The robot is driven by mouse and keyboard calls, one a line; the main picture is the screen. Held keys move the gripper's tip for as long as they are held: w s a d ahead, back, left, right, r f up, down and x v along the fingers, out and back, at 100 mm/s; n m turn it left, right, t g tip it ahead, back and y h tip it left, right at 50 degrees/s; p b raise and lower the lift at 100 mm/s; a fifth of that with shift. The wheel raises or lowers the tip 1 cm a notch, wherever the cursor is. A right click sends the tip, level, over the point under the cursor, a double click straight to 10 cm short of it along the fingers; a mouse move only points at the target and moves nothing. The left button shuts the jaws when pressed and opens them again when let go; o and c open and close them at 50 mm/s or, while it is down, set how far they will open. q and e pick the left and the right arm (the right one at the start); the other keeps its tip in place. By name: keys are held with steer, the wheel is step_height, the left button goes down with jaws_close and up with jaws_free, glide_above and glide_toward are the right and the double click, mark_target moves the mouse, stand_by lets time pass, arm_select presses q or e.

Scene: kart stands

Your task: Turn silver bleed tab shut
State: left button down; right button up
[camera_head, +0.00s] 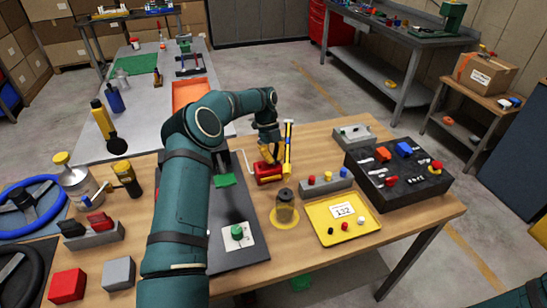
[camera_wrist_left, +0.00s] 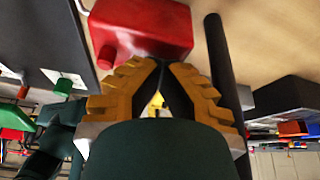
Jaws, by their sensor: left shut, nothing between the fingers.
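My left gripper (camera_head: 270,152) reaches down over the work table at a red block-like body (camera_head: 268,178). In the left wrist view its yellow fingers (camera_wrist_left: 161,66) meet at the tips, shut and empty, close to the red body (camera_wrist_left: 150,25); I cannot tell whether they touch it. A yellow and black upright cylinder (camera_head: 288,150) stands just right of the gripper; a dark upright (camera_wrist_left: 225,70) shows beside the fingers in the wrist view. A thin pale bent piece (camera_head: 248,163) shows left of the red body. I cannot make out the silver bleed tab for sure. My right gripper is out of view.
A yellow tray (camera_head: 373,228) marked 132 lies right of a dark jar (camera_head: 285,206). A black control box (camera_head: 397,180) and a grey button bar (camera_head: 326,184) stand behind. A dark panel with a green knob (camera_head: 237,232) lies near my left arm.

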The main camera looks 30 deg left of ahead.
arm_select(q)
steer(key=shift+f, duration=0.1)
steer(key=c, duration=1.2)
jaws_free()
steer(key=shift+d, duration=0.1)
steer(key=v, duration=1.2)
